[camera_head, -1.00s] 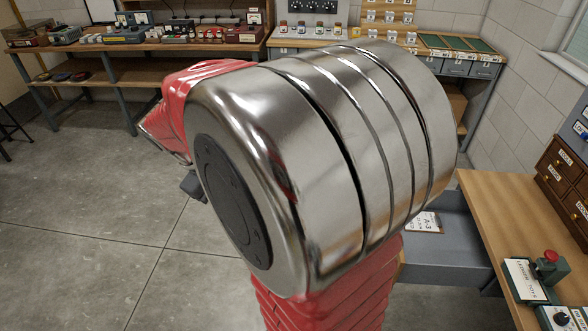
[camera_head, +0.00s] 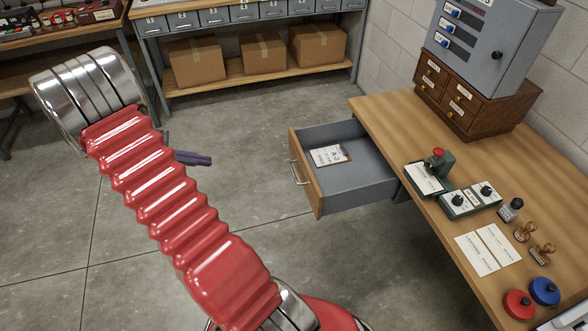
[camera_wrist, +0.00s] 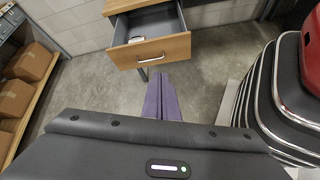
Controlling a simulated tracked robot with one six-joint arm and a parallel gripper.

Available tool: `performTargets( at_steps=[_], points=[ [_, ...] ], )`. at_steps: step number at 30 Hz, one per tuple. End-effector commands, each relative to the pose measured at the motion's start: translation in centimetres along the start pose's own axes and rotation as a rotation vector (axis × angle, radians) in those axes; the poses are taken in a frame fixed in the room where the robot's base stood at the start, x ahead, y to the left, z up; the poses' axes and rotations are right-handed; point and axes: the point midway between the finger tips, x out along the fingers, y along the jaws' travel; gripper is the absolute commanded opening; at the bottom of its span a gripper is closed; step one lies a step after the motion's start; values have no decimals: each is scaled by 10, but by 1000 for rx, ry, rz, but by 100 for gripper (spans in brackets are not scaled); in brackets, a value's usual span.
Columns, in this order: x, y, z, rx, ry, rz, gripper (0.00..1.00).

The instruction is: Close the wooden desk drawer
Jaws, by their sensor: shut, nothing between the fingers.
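The wooden desk drawer (camera_head: 306,188) is pulled open on the left side of the desk (camera_head: 395,128). It has a wooden front, a metal bar handle (camera_head: 297,170), a grey inside and a card marked A-3 (camera_head: 330,155) lying in it. In the wrist view the drawer front (camera_wrist: 150,50) faces me, with its handle (camera_wrist: 150,59) low on it. My gripper (camera_head: 208,161) is shut and empty, its purple fingers (camera_wrist: 163,76) pointing toward the drawer. It is left of the drawer front and apart from it. My arm hides part of the gripper in the head view.
On the desk stand a wooden drawer cabinet (camera_head: 470,98) with a grey control box (camera_head: 490,45), a green device with a red button (camera_head: 438,160), stamps and ink pads. Cardboard boxes (camera_head: 262,55) sit on a shelf behind. The floor left of the drawer is clear.

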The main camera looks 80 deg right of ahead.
Motion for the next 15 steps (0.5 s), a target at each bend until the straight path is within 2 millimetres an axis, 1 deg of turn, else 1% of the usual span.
performTargets(
  at_steps=[1,9,11,15],
  points=[
    [14,4,-6,-17,-34,0,0],
    [75,20,-31,-104,-195,13,0],
    [89,22,-36,-123,-230,16,0],
    [123,26,-49,-172,-310,21,0]
  ],
)
